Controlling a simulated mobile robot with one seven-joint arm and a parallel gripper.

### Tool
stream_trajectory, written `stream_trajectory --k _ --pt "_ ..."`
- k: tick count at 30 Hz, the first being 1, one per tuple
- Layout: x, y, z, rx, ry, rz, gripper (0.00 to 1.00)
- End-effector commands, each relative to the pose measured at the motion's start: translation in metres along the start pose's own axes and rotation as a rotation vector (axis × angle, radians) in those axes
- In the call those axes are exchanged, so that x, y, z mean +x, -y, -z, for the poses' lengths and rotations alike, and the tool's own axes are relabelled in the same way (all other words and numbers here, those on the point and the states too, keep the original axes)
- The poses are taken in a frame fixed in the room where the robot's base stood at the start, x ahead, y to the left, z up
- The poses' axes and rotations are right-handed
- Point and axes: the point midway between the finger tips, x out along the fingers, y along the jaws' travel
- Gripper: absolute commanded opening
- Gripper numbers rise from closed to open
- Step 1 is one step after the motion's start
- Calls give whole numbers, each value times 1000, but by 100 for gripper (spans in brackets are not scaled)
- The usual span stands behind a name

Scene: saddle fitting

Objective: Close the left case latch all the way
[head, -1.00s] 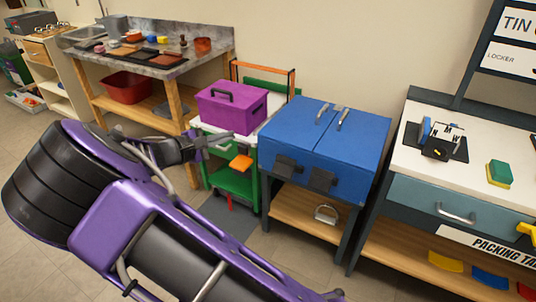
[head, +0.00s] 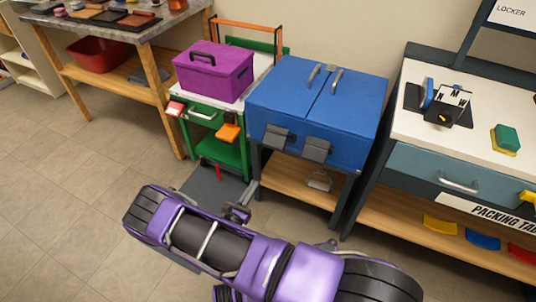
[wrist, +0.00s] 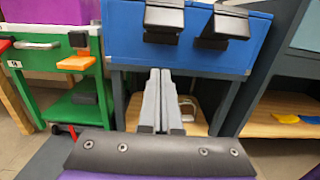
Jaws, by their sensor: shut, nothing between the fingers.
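The blue case (head: 352,103) stands on a dark-framed stand, its two lid halves down. Two dark grey latches are on its front face. The left latch (head: 277,136) also shows at the top of the wrist view (wrist: 164,18), its flap standing out from the front. How far it is from fully closed I cannot tell. The right latch (head: 316,149) sticks out similarly. My gripper (head: 253,188) is shut and empty, low in front of the stand. In the wrist view its fingers (wrist: 160,74) point toward the case's lower edge, below the left latch and apart from it.
A green cart (head: 235,157) with a purple toolbox (head: 213,72) stands close on the left. A packing table (head: 405,150) stands close on the right. A wooden shelf (head: 290,172) lies under the case.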

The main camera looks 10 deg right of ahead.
Motion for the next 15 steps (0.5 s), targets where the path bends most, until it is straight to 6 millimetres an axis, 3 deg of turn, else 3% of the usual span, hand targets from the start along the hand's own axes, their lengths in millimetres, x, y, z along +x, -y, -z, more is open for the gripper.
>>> stream_trajectory --k 8,15 --pt "14 0 0 2 0 4 0" --pt "61 1 0 2 2 6 0"
